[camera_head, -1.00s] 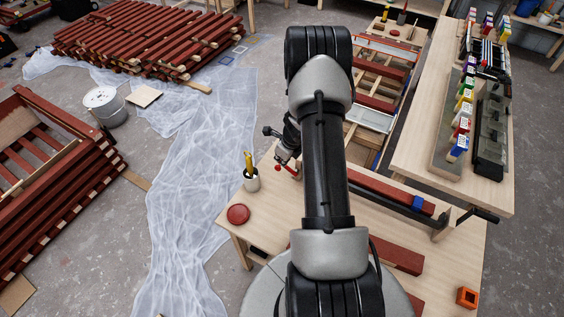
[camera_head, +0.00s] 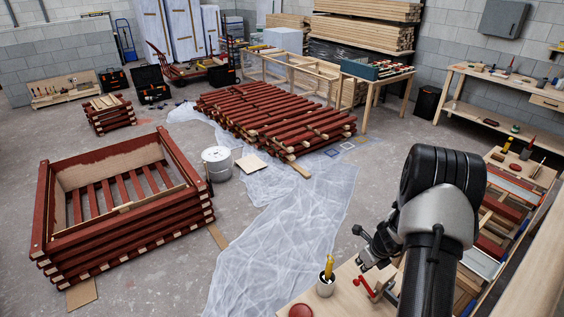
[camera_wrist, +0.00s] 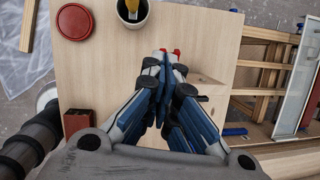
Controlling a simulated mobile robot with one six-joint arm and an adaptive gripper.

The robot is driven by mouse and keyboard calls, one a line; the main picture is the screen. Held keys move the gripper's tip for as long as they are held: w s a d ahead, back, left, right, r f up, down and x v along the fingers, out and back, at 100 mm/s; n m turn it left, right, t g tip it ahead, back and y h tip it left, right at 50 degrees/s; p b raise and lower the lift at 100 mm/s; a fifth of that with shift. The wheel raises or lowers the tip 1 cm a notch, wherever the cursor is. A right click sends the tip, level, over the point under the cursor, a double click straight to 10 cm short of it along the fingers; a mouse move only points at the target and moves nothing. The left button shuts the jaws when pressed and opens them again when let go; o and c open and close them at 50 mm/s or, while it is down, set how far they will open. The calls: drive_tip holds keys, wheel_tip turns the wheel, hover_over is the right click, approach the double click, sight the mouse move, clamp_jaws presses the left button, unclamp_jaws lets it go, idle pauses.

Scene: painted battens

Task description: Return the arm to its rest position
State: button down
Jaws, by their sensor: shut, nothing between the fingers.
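In the head view my gripper (camera_head: 366,286) is low at the right, partly hidden by my arm, which stretches forward over the table's near part. A cup with a yellow-handled tool (camera_head: 326,283) stands just left of it. The cup also shows at the top of the wrist view (camera_wrist: 131,14), slightly beyond and left of the fingertips.
A round red lid (camera_wrist: 75,22) lies on the table left of the cup. A dark red block (camera_wrist: 77,121) is nearer. A drawer-like frame with red battens (camera_head: 497,222) stands right of my arm. Crates (camera_head: 125,205), a bucket (camera_head: 217,165) and stacked red battens (camera_head: 275,115) occupy the floor.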

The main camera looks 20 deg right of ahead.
drive_tip(key=a+r+n+t+y+b, duration=0.15)
drive_tip(key=a+r+n+b, duration=0.65)
drive_tip(key=a+r+n, duration=0.95)
drive_tip(key=s+a+r+n+b, duration=0.45)
drive_tip(key=s+a+n, duration=0.45)
drive_tip(key=s+a, duration=0.25)
drive_tip(key=s+a+f+n+b, duration=0.1)
drive_tip(key=s+n+b, duration=0.1)
drive_tip(key=s+n, duration=0.2)
drive_tip(key=s+f+n+h+b, duration=0.1)
drive_tip(key=s+n+b, duration=0.1)
drive_tip(key=s+n, duration=0.2)
drive_tip(key=shift+s+a+f, duration=0.4)
drive_tip(key=shift+s, duration=0.75)
drive_tip(key=shift+d+g, duration=0.15)
drive_tip(key=shift+g, duration=0.1)
